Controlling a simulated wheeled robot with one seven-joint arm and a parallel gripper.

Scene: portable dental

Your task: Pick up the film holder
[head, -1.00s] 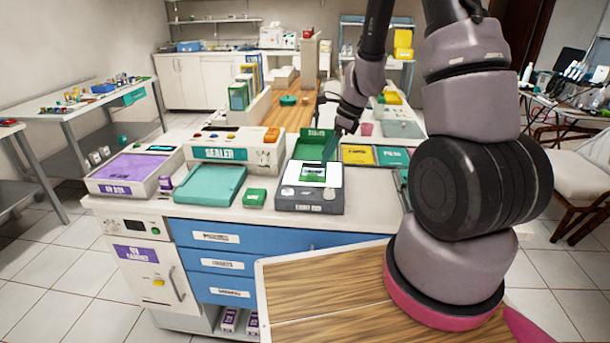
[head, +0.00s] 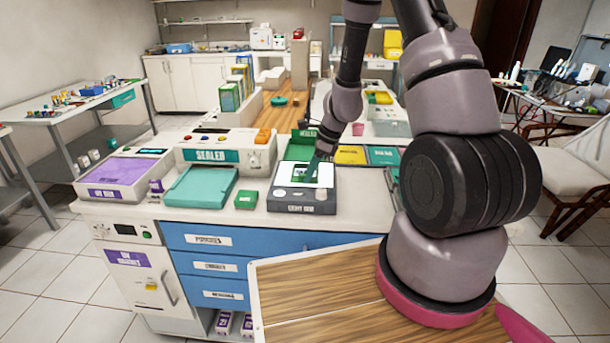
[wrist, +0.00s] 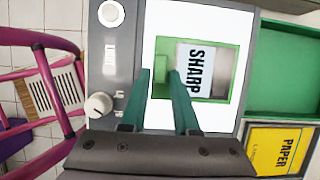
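The film holder (wrist: 228,62) is a green frame around a film marked "SHARP". It lies on the white lit panel of the grey light box (wrist: 108,65). A raised green tab (wrist: 161,66) stands on the holder's left side in the wrist view. My gripper (wrist: 159,75) has its two teal fingers apart, with the tips close to the tab, one toward each side of it. I cannot tell whether they touch it. In the head view my gripper (head: 317,160) points down at the light box (head: 300,207), and the arm hides part of the holder.
A green tray (head: 305,138) stands behind the light box, with yellow (head: 350,155) and green trays to its right. A small green block (head: 246,199) and the sealer (head: 222,156) stand to the left. A purple-topped box (head: 125,172) is at the far left of the counter.

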